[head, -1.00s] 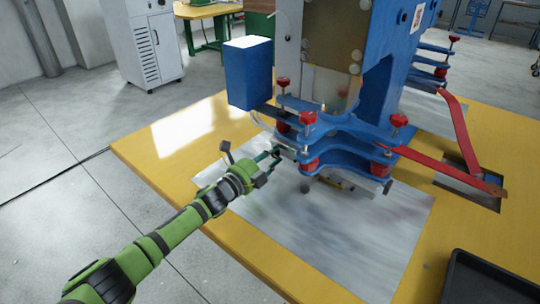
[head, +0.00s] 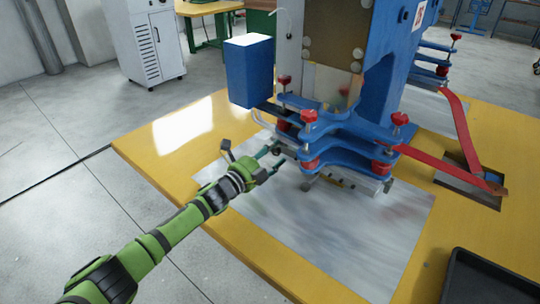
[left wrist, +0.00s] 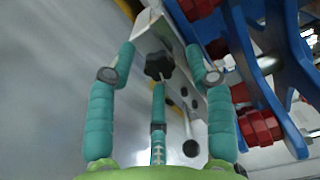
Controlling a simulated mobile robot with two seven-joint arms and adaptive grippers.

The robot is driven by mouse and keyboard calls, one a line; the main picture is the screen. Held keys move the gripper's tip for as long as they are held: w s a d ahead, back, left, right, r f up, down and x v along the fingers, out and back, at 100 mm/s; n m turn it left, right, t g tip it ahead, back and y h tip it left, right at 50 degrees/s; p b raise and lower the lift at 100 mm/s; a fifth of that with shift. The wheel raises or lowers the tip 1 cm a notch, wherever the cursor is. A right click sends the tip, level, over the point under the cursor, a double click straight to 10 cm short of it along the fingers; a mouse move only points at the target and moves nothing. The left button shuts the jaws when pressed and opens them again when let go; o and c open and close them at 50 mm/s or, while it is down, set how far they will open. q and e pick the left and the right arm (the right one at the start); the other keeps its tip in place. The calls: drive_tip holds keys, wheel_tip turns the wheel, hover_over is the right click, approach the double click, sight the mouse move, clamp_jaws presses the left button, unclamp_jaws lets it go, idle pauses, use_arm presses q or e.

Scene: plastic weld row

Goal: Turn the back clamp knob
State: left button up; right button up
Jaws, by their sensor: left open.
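A black lobed knob (left wrist: 159,66) sits on the end of a pale metal bar (left wrist: 150,35) in the left wrist view. My left gripper (left wrist: 160,54) is open, with its teal fingers on either side of this knob and apart from it. A teal middle finger reaches up just below the knob; I cannot tell whether it touches. In the head view my left gripper (head: 273,158) is at the left end of the clamp under the blue plates (head: 345,135). The knob is too small to make out there. A black ball-ended part (head: 306,185) hangs at the clamp's front.
Red knobs (head: 309,116) and blue plates crowd right of my gripper. The blue machine column (head: 385,85) stands behind. A red lever (head: 440,166) reaches right. A black tray (head: 490,283) lies at the front right of the yellow table (head: 150,160). The grey sheet's front (head: 330,240) is clear.

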use_arm(q)
drive_tip(key=v, duration=1.2)
